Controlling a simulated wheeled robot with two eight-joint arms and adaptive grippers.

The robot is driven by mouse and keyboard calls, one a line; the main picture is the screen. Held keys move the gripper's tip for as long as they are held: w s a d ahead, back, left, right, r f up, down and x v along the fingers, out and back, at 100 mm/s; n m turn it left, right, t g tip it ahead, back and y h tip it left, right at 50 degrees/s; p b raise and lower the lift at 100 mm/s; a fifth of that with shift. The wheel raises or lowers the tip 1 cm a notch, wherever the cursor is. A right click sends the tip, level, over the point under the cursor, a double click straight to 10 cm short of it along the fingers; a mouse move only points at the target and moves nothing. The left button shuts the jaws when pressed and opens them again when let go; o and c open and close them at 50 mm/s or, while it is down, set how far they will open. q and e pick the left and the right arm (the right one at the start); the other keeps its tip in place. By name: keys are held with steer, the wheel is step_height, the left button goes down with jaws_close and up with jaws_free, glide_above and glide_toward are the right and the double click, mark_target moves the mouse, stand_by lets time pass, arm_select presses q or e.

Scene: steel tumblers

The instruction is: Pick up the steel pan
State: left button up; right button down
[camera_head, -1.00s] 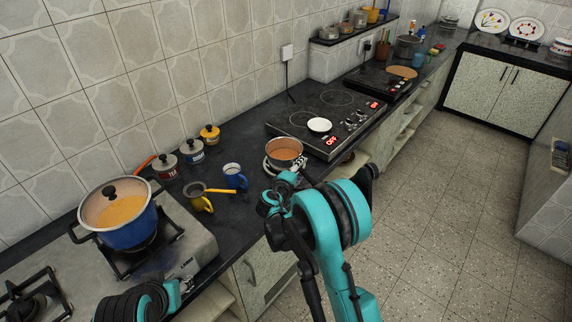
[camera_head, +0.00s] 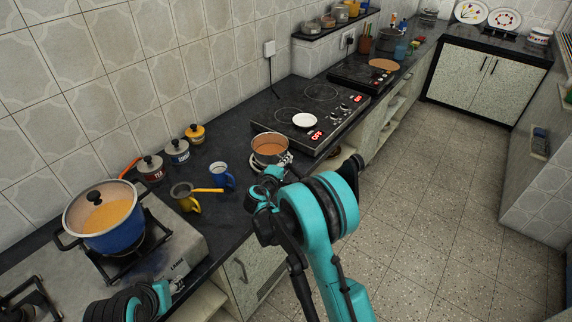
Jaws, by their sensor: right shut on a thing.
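The steel pan (camera_head: 270,148), round with brown-orange contents, is at the near left corner of the black cooktop, above the dark counter. My right gripper (camera_head: 270,174) is at the pan's near side and is shut on it. Its fingers and the pan's handle are mostly hidden by my wrist. The pan looks level; I cannot tell whether its base touches the counter.
The black cooktop (camera_head: 335,95) carries a white dish (camera_head: 305,120). A blue mug (camera_head: 222,176), a yellow cup (camera_head: 187,197) and lidded jars (camera_head: 177,151) stand left of the pan. A large blue pot (camera_head: 106,215) sits on the gas stove (camera_head: 190,245). Tiled wall behind; open floor right.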

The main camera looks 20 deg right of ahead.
steer(key=shift+r+p, duration=0.35)
steer(key=shift+r, duration=0.55)
steer(key=shift+d+r+p, duration=0.15)
steer(key=shift+r+p, duration=0.3)
steer(key=shift+r, duration=0.5)
steer(key=s+d+r+p, duration=0.3)
steer(key=d+r, duration=0.3)
steer(key=d, duration=0.4)
steer(key=shift+s+r, duration=0.2)
steer(key=shift+s, duration=0.65)
steer(key=shift+d, duration=0.15)
